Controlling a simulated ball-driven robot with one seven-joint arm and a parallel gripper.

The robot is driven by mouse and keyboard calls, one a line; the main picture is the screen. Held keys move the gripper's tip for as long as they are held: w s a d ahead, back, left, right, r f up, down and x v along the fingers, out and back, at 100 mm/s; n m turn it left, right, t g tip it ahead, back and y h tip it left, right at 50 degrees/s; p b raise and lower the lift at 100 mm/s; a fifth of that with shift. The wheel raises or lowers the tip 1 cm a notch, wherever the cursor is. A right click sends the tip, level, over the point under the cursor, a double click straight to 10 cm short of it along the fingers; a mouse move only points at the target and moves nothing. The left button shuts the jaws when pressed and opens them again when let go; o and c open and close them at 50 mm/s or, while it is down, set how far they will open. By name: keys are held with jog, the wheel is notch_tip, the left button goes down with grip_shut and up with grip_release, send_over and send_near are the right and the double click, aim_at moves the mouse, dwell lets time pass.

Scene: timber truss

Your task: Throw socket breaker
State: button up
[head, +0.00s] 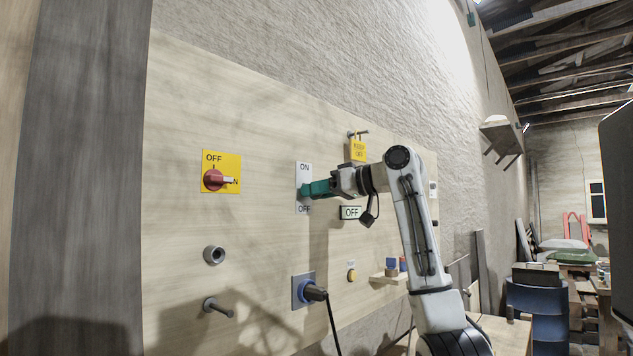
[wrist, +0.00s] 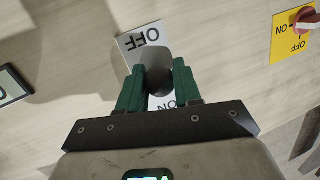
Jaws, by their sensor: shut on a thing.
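The breaker is a narrow pale plate (head: 304,175) on the wooden wall panel, marked ON at its top and OFF at its bottom. My gripper (head: 306,190) reaches it from the right, with its green fingertips at about the middle of the plate. In the wrist view, the plate (wrist: 129,44) appears upside down. There my gripper (wrist: 162,80) has its two fingers on either side of a dark grey lever (wrist: 154,57), shut on it. The fingers hide part of the plate, and the lever's exact position is hard to tell in the head view.
A red rotary switch (head: 213,180) on a yellow plate sits to the left. A small OFF sign (head: 351,212) is just below my gripper. A yellow tag (head: 358,150) hangs above. A blue socket (head: 300,290) with a black plug (head: 316,293) and cord is below.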

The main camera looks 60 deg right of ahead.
jog(key=r+g+p, duration=0.2)
jog(key=p, duration=0.3)
jog(key=shift+m, duration=0.3)
jog(key=g+p, duration=0.1)
jog(key=p, duration=0.2)
jog(key=g+p, duration=0.1)
jog(key=p, duration=0.2)
jog(key=shift+r+g, duration=0.3)
jog(key=shift+g, duration=0.1)
jog(key=g+p, duration=0.2)
jog(key=p, duration=0.3)
jog(key=shift+r+m+y, duration=0.15)
jog(key=shift+m+y, duration=0.15)
jog(key=shift+m, duration=0.1)
jog(key=shift+g+p, duration=0.3)
jog(key=shift+p, duration=0.65)
jog(key=shift+w+g+p, duration=0.1)
jog(key=shift+g+p, duration=0.3)
jog(key=shift+p, duration=0.1)
jog(key=o, duration=0.7)
jog(key=shift+f, duration=0.2)
jog(key=shift+o, duration=0.2)
jog(key=shift+r, duration=0.1)
jog(key=b+v, duration=0.1)
jog(key=v, duration=0.9)
jog(key=shift+s+d+b, duration=0.15)
jog(key=shift+s+b, duration=0.15)
jog(key=shift+b, duration=0.1)
